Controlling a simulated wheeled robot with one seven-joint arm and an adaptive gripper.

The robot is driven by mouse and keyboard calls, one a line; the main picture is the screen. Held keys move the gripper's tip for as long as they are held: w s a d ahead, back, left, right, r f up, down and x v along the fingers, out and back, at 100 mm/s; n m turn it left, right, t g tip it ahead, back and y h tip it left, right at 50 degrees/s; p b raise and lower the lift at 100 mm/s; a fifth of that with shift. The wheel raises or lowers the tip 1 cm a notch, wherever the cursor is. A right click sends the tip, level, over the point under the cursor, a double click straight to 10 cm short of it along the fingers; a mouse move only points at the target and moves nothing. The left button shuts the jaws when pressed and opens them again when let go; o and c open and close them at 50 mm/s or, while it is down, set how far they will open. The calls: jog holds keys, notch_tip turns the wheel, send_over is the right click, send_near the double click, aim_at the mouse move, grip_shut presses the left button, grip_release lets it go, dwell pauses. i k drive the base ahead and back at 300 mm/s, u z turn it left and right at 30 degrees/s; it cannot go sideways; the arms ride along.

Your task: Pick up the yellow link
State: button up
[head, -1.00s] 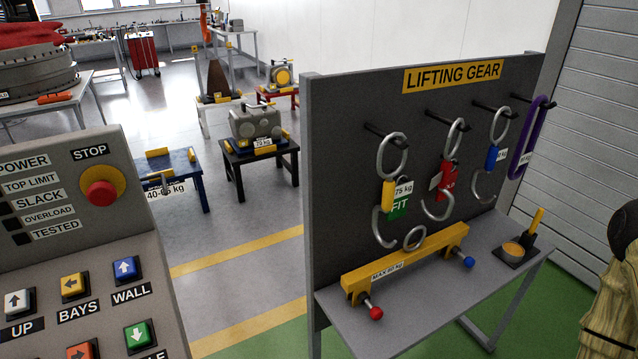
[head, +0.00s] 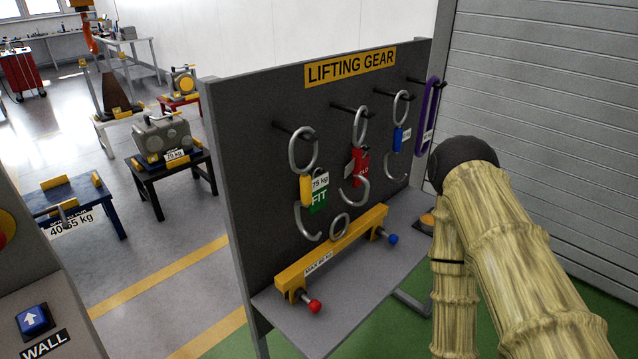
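The yellow link (head: 306,190) hangs from the leftmost hook of the lifting gear board, in the middle of the head view. It has a steel ring at the top, a yellow body and an open steel hook below. A green "FIT" tag (head: 319,199) and a white weight label hang beside the yellow body. My arm, in a pale wrapped cover, reaches into the right of the view. My gripper is not in view.
The board (head: 240,150) also holds a red link (head: 361,165), a blue link (head: 398,138) and a purple sling (head: 427,118). A yellow beam (head: 335,248) lies on the shelf (head: 310,337) below. A control panel (head: 50,315) stands at lower left.

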aim_at(308, 186)
jog(key=u, duration=0.05)
jog(key=k, duration=1.1)
jog(key=z, duration=1.4)
jog(key=i, duration=1.25)
jog(key=u, duration=0.85)
jog(key=i, duration=0.45)
jog(key=u, duration=0.5)
